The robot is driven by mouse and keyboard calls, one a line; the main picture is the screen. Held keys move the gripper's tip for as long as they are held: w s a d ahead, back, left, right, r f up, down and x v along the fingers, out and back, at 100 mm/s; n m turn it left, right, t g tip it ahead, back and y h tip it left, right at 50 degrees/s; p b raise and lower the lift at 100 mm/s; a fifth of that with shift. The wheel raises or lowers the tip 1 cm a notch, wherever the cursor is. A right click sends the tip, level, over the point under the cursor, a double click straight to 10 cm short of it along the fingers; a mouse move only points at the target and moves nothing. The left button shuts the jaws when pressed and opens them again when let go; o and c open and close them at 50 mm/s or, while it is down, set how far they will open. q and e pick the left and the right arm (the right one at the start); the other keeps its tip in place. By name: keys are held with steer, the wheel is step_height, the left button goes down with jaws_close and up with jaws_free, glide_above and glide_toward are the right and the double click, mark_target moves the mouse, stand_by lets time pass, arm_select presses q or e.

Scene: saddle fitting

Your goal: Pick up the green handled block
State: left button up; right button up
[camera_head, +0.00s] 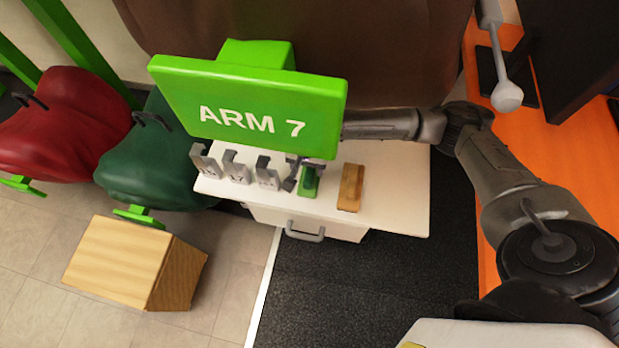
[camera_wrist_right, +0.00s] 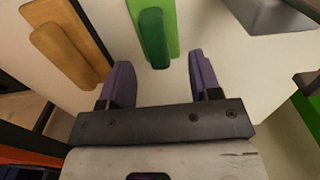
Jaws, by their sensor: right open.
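The green handled block (camera_head: 309,183) lies on the white cabinet top, between the grey brackets and a wooden block. In the right wrist view, the green block (camera_wrist_right: 172,14) shows with its darker green handle (camera_wrist_right: 154,38) on top. My right gripper (camera_wrist_right: 160,72) is open and empty, its two purple fingers spread. The handle lies just ahead of the gap between the fingertips, with no visible contact. In the head view my right gripper (camera_head: 304,168) is at the green block, partly hidden by the green sign. My left gripper is not in view.
The wooden handled block (camera_head: 351,187) lies to the right of the green one. Several grey brackets (camera_head: 237,167) stand to the left. The green "ARM 7" sign (camera_head: 250,108) covers the back of the white cabinet top (camera_head: 400,190). The cabinet's front right is clear.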

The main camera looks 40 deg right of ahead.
mark_target(309, 173)
steer(key=f, duration=0.1)
steer(key=f+b, duration=0.1)
steer(key=f, duration=0.2)
steer(key=shift+s+d+f+b, duration=0.1)
steer(key=shift+s+f+b, duration=0.15)
steer(key=shift+f+b, duration=0.15)
steer(key=shift+c, duration=0.3)
steer(key=c, duration=1)
steer(key=shift+r, duration=0.2)
